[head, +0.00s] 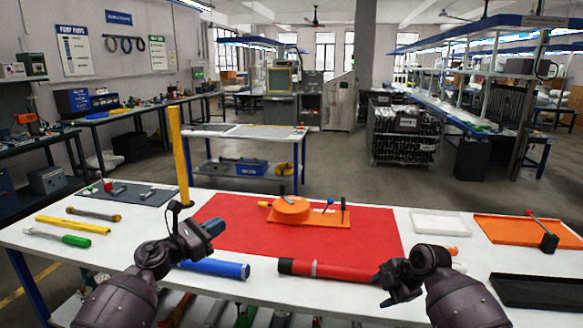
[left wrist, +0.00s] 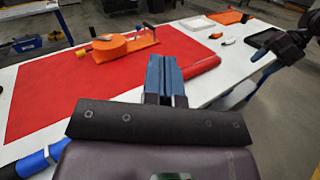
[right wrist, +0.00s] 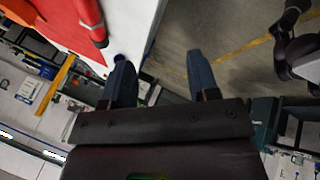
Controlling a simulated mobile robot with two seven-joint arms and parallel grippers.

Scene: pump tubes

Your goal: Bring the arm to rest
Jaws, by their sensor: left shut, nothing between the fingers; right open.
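My right gripper (head: 384,288) is at the table's front edge, by the right end of the red tube (head: 330,271). In the right wrist view its fingers (right wrist: 160,80) are spread, with only floor between them. A blue tube (head: 215,268) lies along the front edge beneath the left gripper. The red tube lies to its right.
An orange fixture (head: 315,219) stands on the mat. A white tray (head: 440,224), an orange tray (head: 520,232) and a black tray (head: 540,290) are at the right. Hand tools and a tall yellow post (head: 179,155) are at the left.

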